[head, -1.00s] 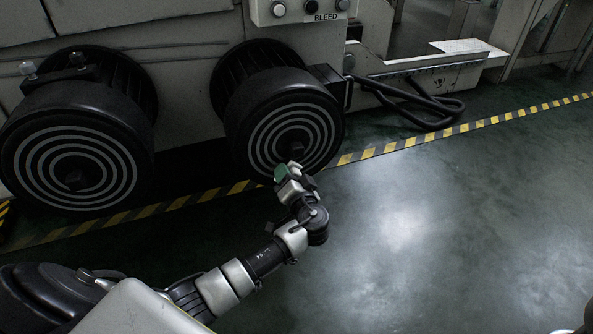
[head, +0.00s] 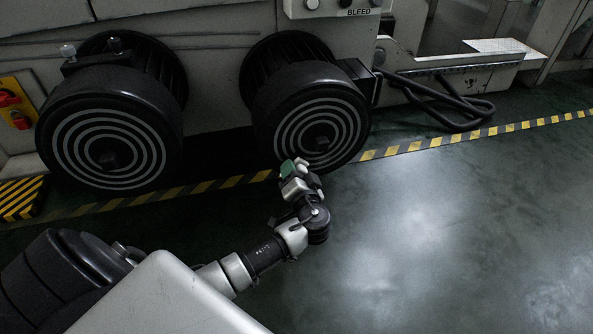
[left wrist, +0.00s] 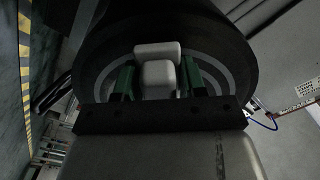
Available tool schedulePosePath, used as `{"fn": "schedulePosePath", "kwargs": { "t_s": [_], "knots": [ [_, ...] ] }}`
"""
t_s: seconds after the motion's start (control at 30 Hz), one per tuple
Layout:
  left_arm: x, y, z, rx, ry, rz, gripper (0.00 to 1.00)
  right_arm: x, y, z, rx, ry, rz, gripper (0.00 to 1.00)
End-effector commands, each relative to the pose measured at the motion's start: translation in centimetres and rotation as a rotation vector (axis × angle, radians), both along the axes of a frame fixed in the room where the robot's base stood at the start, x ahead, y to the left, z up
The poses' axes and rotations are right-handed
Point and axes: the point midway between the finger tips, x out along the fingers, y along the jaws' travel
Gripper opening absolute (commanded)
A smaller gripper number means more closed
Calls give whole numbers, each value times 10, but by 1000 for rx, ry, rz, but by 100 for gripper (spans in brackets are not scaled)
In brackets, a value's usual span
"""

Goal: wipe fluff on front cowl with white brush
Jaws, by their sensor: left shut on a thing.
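Two black round motor cowls with pale concentric rings face me in the head view, a left one (head: 75,148) and a right one (head: 345,128). I cannot tell which is the front cowl. My left gripper (head: 294,168) is at the lower left edge of the right cowl in the picture. In the left wrist view its green-padded fingers (left wrist: 155,82) are shut on a white block-like thing, seemingly the white brush (left wrist: 158,73). A ringed cowl (left wrist: 225,75) fills the view behind it. I cannot tell whether the brush touches it. No fluff can be made out. My right gripper is not in view.
The grey machine body (head: 215,60) stands behind the cowls. A yellow-black floor stripe (head: 410,147) runs along its front. A black cable (head: 440,100) lies right of the cowls. A red-yellow switch box (head: 14,103) is at the far left. The green floor (head: 450,220) is clear at right.

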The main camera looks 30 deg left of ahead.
Motion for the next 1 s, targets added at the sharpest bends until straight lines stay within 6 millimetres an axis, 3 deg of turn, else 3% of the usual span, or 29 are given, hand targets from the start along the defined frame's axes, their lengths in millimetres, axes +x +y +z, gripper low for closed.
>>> {"fn": "schedulePosePath", "kwargs": {
  "t_s": [0.53,1.0],
  "knots": [
    [-34,-41,0,-3,2,-4,22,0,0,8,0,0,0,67],
    [-39,-47,0,-1,1,-3,22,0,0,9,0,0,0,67]
  ]
}}
